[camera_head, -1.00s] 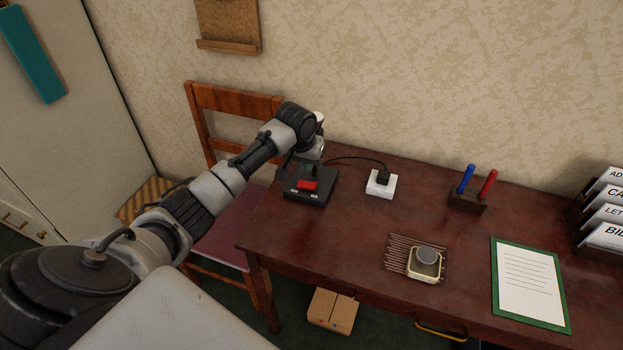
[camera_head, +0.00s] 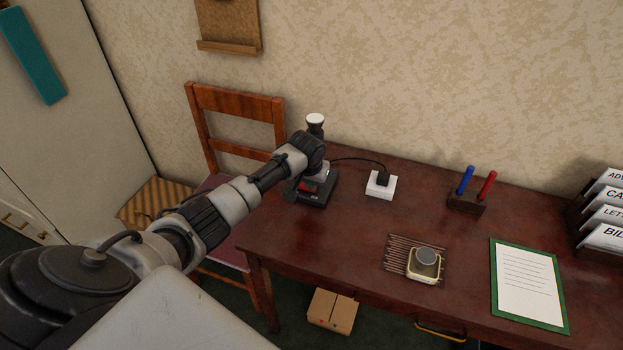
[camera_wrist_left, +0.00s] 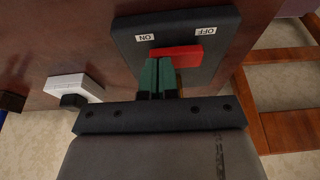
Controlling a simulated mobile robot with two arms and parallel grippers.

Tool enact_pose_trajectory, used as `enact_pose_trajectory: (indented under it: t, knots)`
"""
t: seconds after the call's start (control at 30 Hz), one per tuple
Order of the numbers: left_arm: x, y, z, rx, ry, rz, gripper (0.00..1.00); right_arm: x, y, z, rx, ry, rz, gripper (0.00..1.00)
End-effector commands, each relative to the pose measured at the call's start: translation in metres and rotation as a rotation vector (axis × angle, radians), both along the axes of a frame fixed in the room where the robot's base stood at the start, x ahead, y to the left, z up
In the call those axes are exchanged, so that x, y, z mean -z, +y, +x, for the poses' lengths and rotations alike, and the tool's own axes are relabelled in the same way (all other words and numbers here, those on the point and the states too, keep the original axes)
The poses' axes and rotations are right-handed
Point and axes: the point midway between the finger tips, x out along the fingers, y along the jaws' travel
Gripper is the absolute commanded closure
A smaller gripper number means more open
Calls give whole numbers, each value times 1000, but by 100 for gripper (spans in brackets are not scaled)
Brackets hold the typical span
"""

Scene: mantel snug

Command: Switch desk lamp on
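The desk lamp's black base (camera_head: 318,198) stands at the desk's left end, with a red switch (camera_head: 307,187) on it. The lamp's white top (camera_head: 316,118) shows behind my left arm; its stem is mostly hidden. In the left wrist view the red switch (camera_wrist_left: 188,55) lies between an ON label on the left and an OFF label on the right. My left gripper (camera_wrist_left: 158,65) has its green fingers together, with nothing seen between them. Their tips are at the switch's ON-side part; I cannot tell whether they touch it. My right gripper is not in view.
A white socket block (camera_head: 381,185) with a plugged-in black cable sits right of the base. A pen holder (camera_head: 467,204), a small pale dish (camera_head: 425,272) and a clipboard (camera_head: 528,284) are farther right on the desk (camera_head: 340,250). A wooden chair (camera_head: 235,100) stands behind left.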

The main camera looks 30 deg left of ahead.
Motion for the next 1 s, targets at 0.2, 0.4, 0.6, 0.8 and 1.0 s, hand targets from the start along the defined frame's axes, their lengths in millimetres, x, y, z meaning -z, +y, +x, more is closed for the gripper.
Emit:
enact_pose_trajectory:
  t: [0.2,0.4,0.6,0.8,1.0]
  knots:
    - [1,-1,0,0,6,20,100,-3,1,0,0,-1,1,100]
    - [-1,2,-1,-1,5,20,100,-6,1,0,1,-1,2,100]
    - [-5,11,-3,-2,6,19,100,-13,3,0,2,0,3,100]
    - [-5,14,-3,0,6,20,100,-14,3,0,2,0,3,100]
    - [-5,14,-3,0,6,20,100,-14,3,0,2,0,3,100]
